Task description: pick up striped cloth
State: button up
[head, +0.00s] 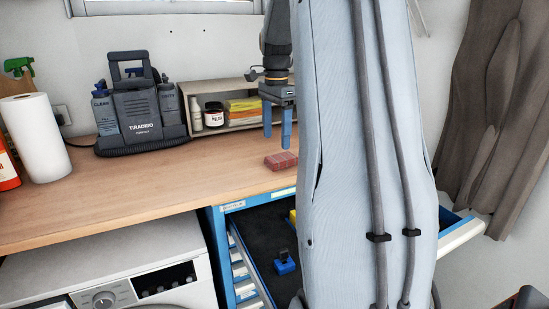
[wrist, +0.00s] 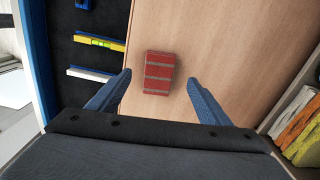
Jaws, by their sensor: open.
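The striped cloth (head: 281,160) is a small folded red block with pale stripes, lying on the wooden worktop near its front edge. In the wrist view the cloth (wrist: 158,73) lies flat between and beyond the two blue fingertips, apart from both. My gripper (head: 278,143) is above the worktop with its fingers pointing down, just above and behind the cloth in the head view. In the wrist view my gripper (wrist: 160,78) is open and empty. My arm hides part of the worktop to the right.
An open blue drawer (head: 263,215) below the worktop (head: 150,190) holds a blue tool (head: 285,262) and a yellow level (wrist: 100,42). A shelf box (head: 240,88) with folded cloths stands behind. A grey cleaning machine (head: 142,110) and paper roll (head: 35,135) stand left. The worktop left of the cloth is clear.

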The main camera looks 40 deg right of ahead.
aim_at(277, 158)
jog(key=shift+d+f+p, duration=0.2)
jog(key=shift+f+p, duration=1.25)
jog(key=shift+f, duration=2.1)
jog(key=c, duration=1.1)
jog(key=shift+r, duration=0.15)
notch_tip(277, 158, up, 10)
jog(key=b, duration=0.3)
